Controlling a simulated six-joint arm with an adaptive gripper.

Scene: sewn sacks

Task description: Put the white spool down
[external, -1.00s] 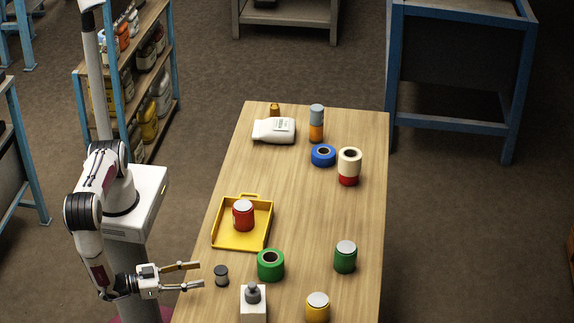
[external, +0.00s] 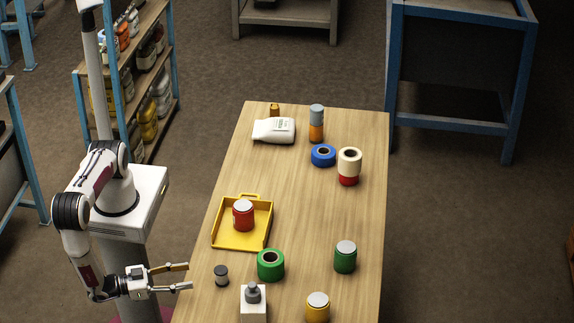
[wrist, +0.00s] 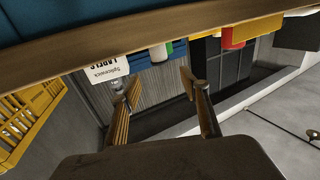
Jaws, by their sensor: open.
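My gripper (external: 189,276) is open and empty to the left of the spool, with a clear gap between fingertips and spool. In the wrist view my two fingers (wrist: 159,80) are spread with nothing between them.
Close to the spool are a green tape roll (external: 270,265), a white bottle (external: 253,302) and a yellow tray (external: 227,238) holding a red can (external: 243,215). A green can (external: 345,257) and yellow can (external: 317,308) stand further right. The table's middle is clear.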

